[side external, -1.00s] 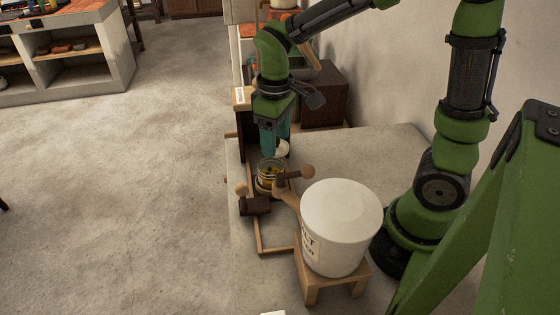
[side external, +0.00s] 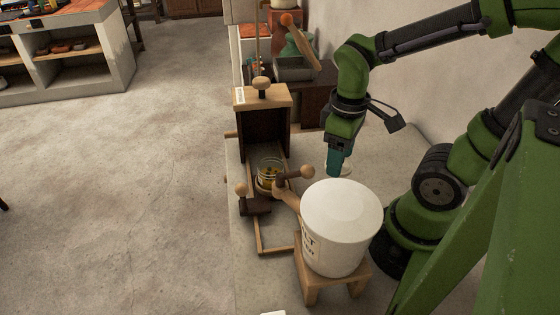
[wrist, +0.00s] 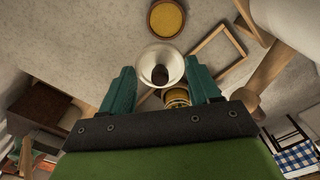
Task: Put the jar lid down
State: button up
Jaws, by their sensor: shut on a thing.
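My gripper (side external: 338,170) is shut on the jar lid (wrist: 161,66), a pale round piece with a dark middle, between the teal fingers in the wrist view. In the side external view only a pale edge of the lid (side external: 347,169) shows beside the fingertips. My gripper is above the counter, behind the white bucket and to the right of the jar. The open glass jar (side external: 270,172) with yellowish contents stands in the wooden press; part of it also shows in the wrist view (wrist: 176,97).
The white bucket (side external: 342,215) stands on a small wooden stool (side external: 308,282). A wooden press (side external: 262,97) with knobbed handles is at the left. A round tan disc (wrist: 167,18) lies on the counter. Bare counter (side external: 390,145) extends behind and right of my gripper.

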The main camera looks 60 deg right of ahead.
jog(key=shift+n, duration=0.5)
jog(key=shift+w+d+f, duration=0.9)
jog(key=shift+w+f, duration=0.2)
jog(key=shift+f, duration=1.05)
jog(key=shift+w+d+f, duration=0.9)
jog(key=shift+w+f, duration=0.25)
jog(key=shift+f, duration=1)
jog(key=shift+w+d+f, duration=0.9)
jog(key=shift+w+f, duration=0.2)
jog(key=shift+f, duration=1.05)
jog(key=shift+f, duration=0.1)
jog(key=o, duration=1)
notch_tip(320, 180, up, 12)
jog(key=a+r+m+t, duration=0.2)
jog(key=a+r, duration=0.1)
jog(key=r, duration=0.1)
jog(key=s+a+r+m+t+y, duration=0.1)
jog(key=a+r+m+t, duration=0.1)
jog(key=a+r, duration=0.1)
jog(key=s+a+r+m+t+y, duration=0.1)
jog(key=a+r+m+t, duration=0.1)
jog(key=a+r+t, duration=0.1)
jog(key=shift+r, duration=0.85)
